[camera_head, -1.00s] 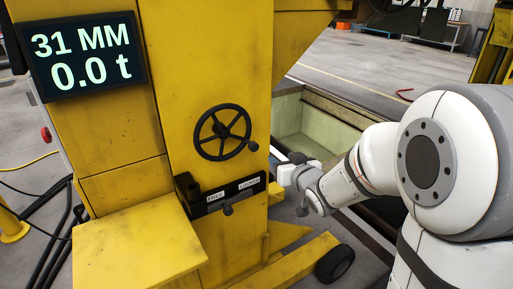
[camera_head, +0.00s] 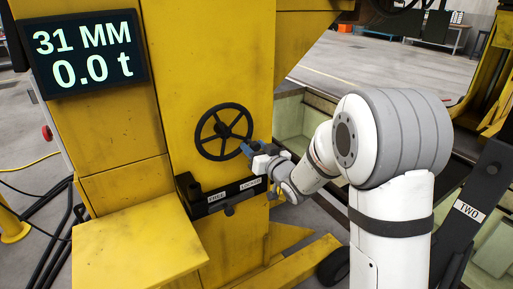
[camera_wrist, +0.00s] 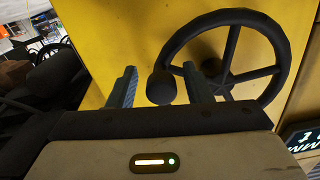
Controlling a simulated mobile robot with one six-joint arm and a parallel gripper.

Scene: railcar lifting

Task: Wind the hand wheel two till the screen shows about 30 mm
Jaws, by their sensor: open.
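The black spoked hand wheel (camera_head: 223,131) is on the front of the yellow jack column. Its knob is at the lower right of the rim, hidden by my gripper in the head view. In the wrist view the wheel (camera_wrist: 275,70) fills the upper right and its dark round knob (camera_wrist: 161,88) sits between my fingers. My gripper (camera_head: 246,149) is open, with a blue-grey finger on either side of the knob; gaps show on both sides in the wrist view (camera_wrist: 160,86). The screen (camera_head: 83,55) reads 31 MM and 0.0 t.
A black plate with FREE and LOCKED labels (camera_head: 232,194) and a small lever (camera_head: 229,210) is just below the wheel. A yellow ledge (camera_head: 140,245) juts out at lower left. A dark beam marked TWO (camera_head: 468,212) stands at right. An open pit (camera_head: 300,125) lies behind my arm.

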